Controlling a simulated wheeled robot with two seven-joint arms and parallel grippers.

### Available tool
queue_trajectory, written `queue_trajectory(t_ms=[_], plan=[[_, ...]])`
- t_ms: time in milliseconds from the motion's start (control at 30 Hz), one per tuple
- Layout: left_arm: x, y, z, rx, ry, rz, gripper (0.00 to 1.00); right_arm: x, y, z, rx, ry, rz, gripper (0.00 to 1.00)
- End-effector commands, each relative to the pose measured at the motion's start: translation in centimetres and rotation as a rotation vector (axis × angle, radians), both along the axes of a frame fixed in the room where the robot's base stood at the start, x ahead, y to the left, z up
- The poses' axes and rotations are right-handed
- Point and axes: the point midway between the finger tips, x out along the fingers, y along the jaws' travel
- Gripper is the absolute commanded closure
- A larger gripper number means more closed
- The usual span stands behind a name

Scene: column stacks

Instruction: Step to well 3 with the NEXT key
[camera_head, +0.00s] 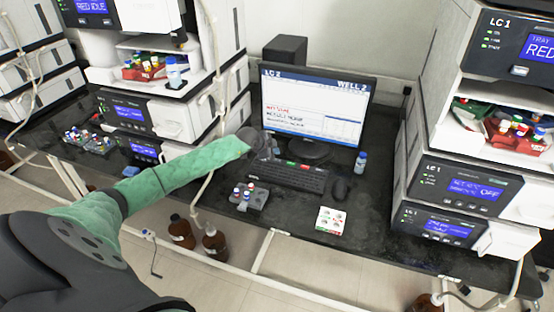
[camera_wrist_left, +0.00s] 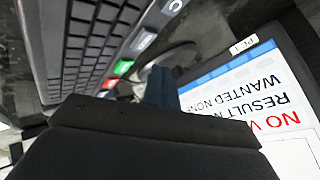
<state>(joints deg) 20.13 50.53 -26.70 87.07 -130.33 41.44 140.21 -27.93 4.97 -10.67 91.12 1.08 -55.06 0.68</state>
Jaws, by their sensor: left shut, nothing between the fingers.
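The monitor (camera_head: 317,104) on the bench reads LC 2 at the left and WELL 2 at the right of its top bar. The black keyboard (camera_head: 288,178) lies in front of it, with a green key (camera_head: 291,163) and a red key (camera_head: 304,167) along its back edge. In the left wrist view the green key (camera_wrist_left: 123,67), red key (camera_wrist_left: 109,84) and a white key (camera_wrist_left: 143,41) show; I cannot read a NEXT label. My left gripper (camera_head: 266,153) is shut and empty, over the keyboard's back left, its fingertips (camera_wrist_left: 162,85) near the coloured keys. Contact cannot be told. My right gripper is out of view.
A mouse (camera_head: 341,190) lies right of the keyboard. A grey vial rack (camera_head: 248,198) and a white card (camera_head: 331,220) are in front. A blue-capped bottle (camera_head: 361,161) stands by the monitor. Instrument stacks flank the bench; bare bench lies at the front right.

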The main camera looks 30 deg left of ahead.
Motion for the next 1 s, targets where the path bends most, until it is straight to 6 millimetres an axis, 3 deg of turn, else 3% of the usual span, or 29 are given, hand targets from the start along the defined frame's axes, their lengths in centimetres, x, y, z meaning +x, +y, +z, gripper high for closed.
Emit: queue_trajectory(t_ms=[400, 1000], plan=[[0.0, -0.1, 3.3, -0.001, 0.002, 0.000, 1.00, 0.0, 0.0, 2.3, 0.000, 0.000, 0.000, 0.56], [0.0, 0.0, 3.3, 0.000, 0.001, 0.000, 1.00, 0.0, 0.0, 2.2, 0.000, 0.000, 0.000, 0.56]])
